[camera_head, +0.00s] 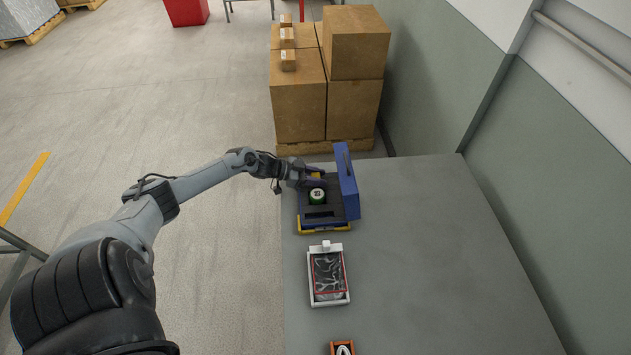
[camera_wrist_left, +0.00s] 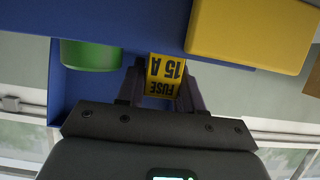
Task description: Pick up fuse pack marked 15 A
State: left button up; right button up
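The fuse pack (camera_wrist_left: 165,76) is a small yellow block with black lettering "FUSE 15 A", upside down in the left wrist view. My left gripper (camera_wrist_left: 160,88) has one dark finger on each side of it, close against its sides with no clear gap, so it looks shut on the pack. In the head view my left gripper (camera_head: 313,174) is at the far left part of an open blue case (camera_head: 350,190) with a dark insert; the pack is too small or hidden to make out there. My right gripper is not in view.
A green cylinder (camera_head: 317,195) sits in the case, near the gripper; it also shows in the left wrist view (camera_wrist_left: 90,55). The case lid stands up on the right. A white tray (camera_head: 328,275) and an orange box (camera_head: 342,348) lie nearer. The table's right side (camera_head: 430,270) is clear.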

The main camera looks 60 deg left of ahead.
pick_arm(q)
jog(key=shift+c, duration=0.7)
jog(key=shift+r, duration=0.1)
